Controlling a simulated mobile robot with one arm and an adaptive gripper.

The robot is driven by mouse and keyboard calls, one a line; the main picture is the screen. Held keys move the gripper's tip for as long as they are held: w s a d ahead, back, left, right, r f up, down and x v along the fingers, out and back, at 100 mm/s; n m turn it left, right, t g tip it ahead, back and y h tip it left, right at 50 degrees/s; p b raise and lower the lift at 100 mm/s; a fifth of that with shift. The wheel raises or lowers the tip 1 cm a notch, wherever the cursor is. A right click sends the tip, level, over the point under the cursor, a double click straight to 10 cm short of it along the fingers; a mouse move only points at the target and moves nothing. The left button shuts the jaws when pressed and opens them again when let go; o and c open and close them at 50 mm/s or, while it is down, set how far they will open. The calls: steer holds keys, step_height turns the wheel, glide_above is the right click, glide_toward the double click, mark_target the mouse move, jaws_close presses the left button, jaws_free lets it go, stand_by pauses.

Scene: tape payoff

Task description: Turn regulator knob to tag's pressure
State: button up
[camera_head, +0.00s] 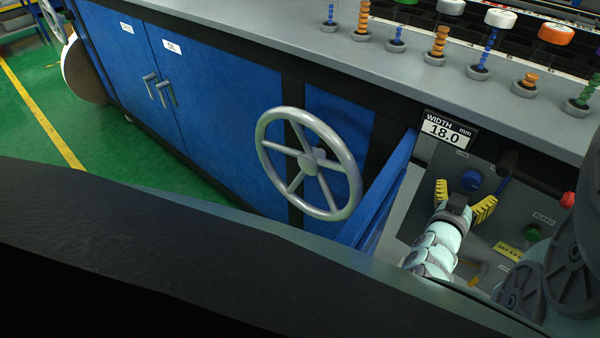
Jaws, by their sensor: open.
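My gripper (463,196) is open, with its two yellow-padded fingers spread apart in front of the grey panel (418,202) at the right. A small yellow tag (508,250) sits lower right of my gripper. Its writing is too small and partly hidden to read for sure. No pressure gauge is clearly visible, and my arm hides part of the panel.
A green knob (532,232) and a red knob (568,199) are right of my gripper. A sign (445,129) above reads WIDTH 18.0 mm. A grey handwheel (310,162) and an opened blue door (385,190) stand left. Green floor (130,150) is free at far left.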

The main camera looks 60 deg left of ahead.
mark_target(471, 186)
steer(key=shift+b+x, duration=0.3)
steer(key=shift+x, duration=1.75)
steer(key=shift+c, duration=0.2)
steer(key=c, duration=1.1)
steer(key=shift+c, duration=0.2)
steer(key=shift+p, duration=0.3)
steer(key=shift+d+r+n+p, duration=0.1)
steer(key=shift+r+n+p, duration=0.1)
steer(key=shift+n+p, duration=1.45)
steer(key=shift+n, duration=0.05)
steer(key=shift+f+n+p, duration=0.15)
steer(key=shift+n+p, duration=0.5)
steer(key=shift+n, duration=1.15)
steer(key=shift+d, duration=0.1)
